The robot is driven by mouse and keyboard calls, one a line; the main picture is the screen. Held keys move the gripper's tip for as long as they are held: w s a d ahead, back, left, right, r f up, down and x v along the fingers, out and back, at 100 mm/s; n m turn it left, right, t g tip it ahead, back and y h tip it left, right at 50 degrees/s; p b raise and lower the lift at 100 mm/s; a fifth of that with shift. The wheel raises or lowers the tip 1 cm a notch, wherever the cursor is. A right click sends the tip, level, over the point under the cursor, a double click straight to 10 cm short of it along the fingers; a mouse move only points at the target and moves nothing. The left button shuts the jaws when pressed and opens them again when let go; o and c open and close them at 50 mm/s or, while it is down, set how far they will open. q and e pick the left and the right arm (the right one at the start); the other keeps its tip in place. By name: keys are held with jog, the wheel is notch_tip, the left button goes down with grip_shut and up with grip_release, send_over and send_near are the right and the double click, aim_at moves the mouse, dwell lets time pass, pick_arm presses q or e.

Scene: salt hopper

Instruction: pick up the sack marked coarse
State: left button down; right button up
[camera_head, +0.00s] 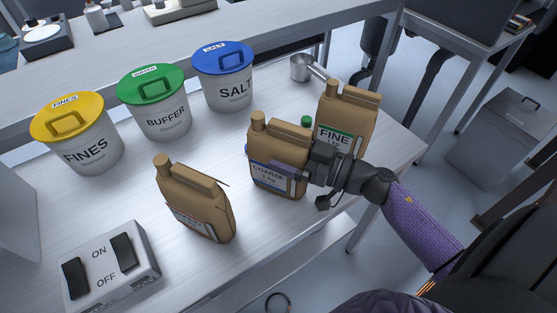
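The sack marked coarse (263,150) is a tan, jug-shaped container with a blue-edged label. It stands upright near the middle of the front table. My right gripper (287,170) reaches it from the right. One finger lies across the front of the sack, over part of its label. The other finger is hidden, so I cannot tell whether the grip is closed. The sack marked fine (350,105), with a green label, stands just behind and to the right. Another tan sack (208,195) with a red-edged label, its word unreadable, stands to the left. My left gripper is not in view.
Lidded buckets marked fines (88,150), buffer (167,122) and salt (234,93) stand along the back. A metal scoop (302,68) lies behind the fine sack. An on/off switch box (112,270) is at front left. A small green-topped item (306,121) is mostly hidden behind the coarse sack.

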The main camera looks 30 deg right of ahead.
grip_shut()
